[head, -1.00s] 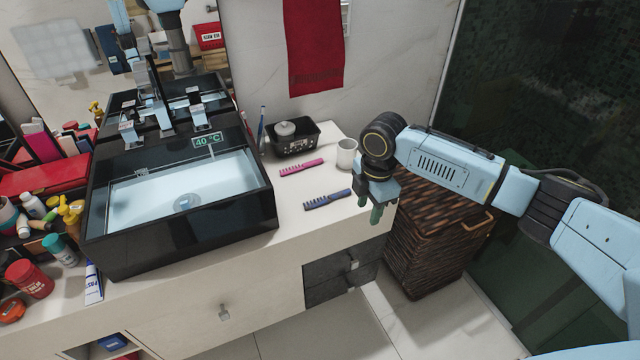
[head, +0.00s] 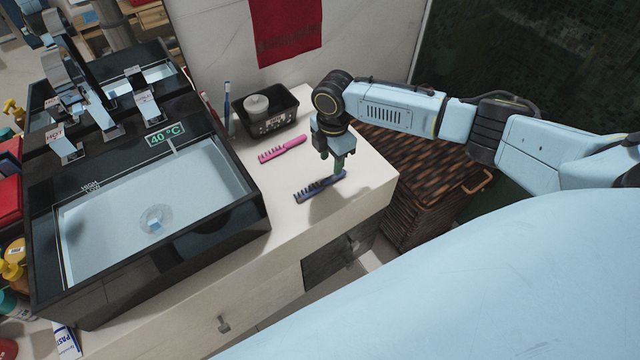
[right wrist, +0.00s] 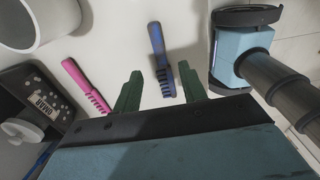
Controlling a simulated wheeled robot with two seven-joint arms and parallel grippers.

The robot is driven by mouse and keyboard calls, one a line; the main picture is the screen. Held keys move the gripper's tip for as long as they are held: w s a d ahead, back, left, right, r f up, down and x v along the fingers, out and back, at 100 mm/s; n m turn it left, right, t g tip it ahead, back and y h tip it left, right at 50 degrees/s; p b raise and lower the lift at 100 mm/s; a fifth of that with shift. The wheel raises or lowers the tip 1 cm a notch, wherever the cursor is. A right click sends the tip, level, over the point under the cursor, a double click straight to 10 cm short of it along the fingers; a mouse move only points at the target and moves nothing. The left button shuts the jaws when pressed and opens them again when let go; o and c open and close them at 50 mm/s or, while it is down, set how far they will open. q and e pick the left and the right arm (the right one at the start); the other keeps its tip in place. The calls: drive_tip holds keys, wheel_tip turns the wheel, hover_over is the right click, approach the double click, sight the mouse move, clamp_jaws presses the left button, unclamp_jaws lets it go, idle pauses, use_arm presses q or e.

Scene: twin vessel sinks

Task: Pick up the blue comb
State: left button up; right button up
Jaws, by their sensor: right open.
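The blue comb (head: 312,189) lies flat on the white counter, to the right of the sink. My right gripper (head: 338,172) points down over its right end and hides part of it. In the right wrist view the comb (right wrist: 160,50) lies ahead of and between the two green fingers (right wrist: 158,92). The fingers are apart and nothing is held. Whether the fingertips touch the counter cannot be told. My left gripper is not in view.
A pink comb (head: 282,149) lies behind the blue one. A black basket (head: 268,113) stands at the back. A white cup (right wrist: 30,22) shows in the right wrist view. The black sink (head: 150,205) is at left, a wicker hamper (head: 435,180) at right.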

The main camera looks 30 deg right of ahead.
sight(330, 178)
wheel_tip(330, 178, down, 6)
drive_tip(key=shift+f+b, duration=0.25)
drive_tip(key=shift+b, duration=0.2)
clamp_jaws()
